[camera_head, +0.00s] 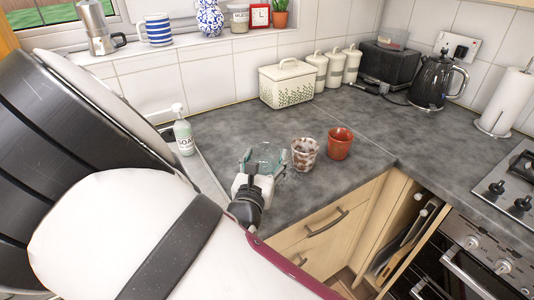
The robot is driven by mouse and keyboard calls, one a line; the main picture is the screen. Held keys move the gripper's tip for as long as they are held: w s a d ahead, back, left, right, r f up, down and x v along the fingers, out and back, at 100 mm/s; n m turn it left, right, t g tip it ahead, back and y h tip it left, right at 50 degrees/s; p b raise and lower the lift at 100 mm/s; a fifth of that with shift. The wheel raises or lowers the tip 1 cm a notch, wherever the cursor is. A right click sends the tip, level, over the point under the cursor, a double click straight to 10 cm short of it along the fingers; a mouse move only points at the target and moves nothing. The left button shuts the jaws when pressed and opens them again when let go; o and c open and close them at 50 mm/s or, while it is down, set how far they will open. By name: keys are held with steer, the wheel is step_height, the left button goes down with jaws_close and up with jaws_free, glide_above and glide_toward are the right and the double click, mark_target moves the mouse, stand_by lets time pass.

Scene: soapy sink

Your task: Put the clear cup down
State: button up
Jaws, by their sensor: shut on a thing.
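The clear cup (266,154) is a pale greenish, see-through cup at the end of my arm, over the grey countertop (345,120) near its front edge. My gripper (257,178) is shut on the clear cup, with its black and white body on the near side. My gripper hides the lower part of the cup, so I cannot tell whether its base touches the countertop. My own arm fills the left and lower left of the view.
A speckled brown and white cup (305,154) and a reddish-brown cup (340,143) stand close to the right. A soap bottle (183,132) stands to the left by the sink edge. A bread bin (288,84), canisters and a kettle (436,82) stand behind. The middle counter is clear.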

steer(key=shift+f, duration=1.65)
steer(key=shift+f, duration=0.1)
steer(key=o, duration=1.4)
steer(key=shift+s+a, duration=0.1)
steer(key=shift+s, duration=0.15)
steer(key=s, duration=0.3)
steer(key=s+a, duration=0.1)
steer(key=s, duration=0.3)
steer(key=s+a, duration=0.1)
steer(key=s, duration=0.3)
steer(key=shift+s, duration=0.2)
